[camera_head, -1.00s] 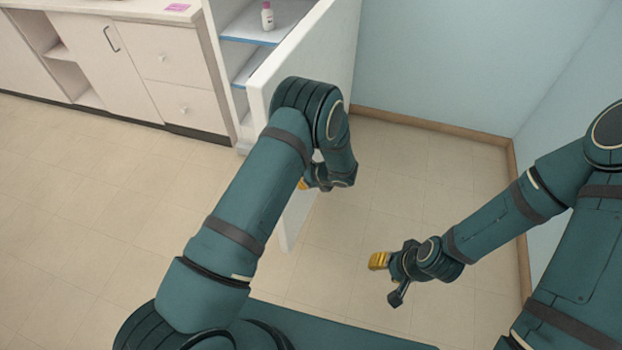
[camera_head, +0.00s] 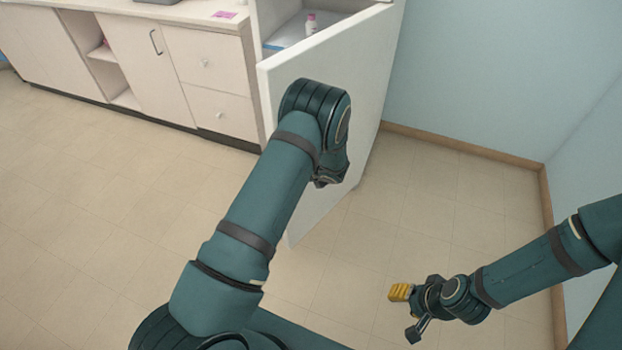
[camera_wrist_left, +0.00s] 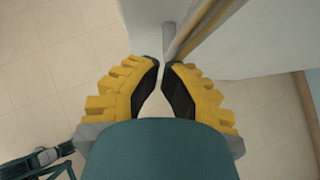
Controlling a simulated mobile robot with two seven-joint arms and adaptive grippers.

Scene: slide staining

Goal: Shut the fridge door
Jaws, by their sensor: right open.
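The white fridge door (camera_head: 368,95) stands partly open, its free edge toward me and its far side by the blue wall. My right gripper (camera_head: 403,312) is open and empty above the floor.
White cabinets with drawers (camera_head: 215,85) stand left of the fridge, with a pink note (camera_head: 224,15) on the counter. Blue walls (camera_head: 480,70) close off the right side. The tiled floor (camera_head: 370,230) between the door and my right arm is clear.

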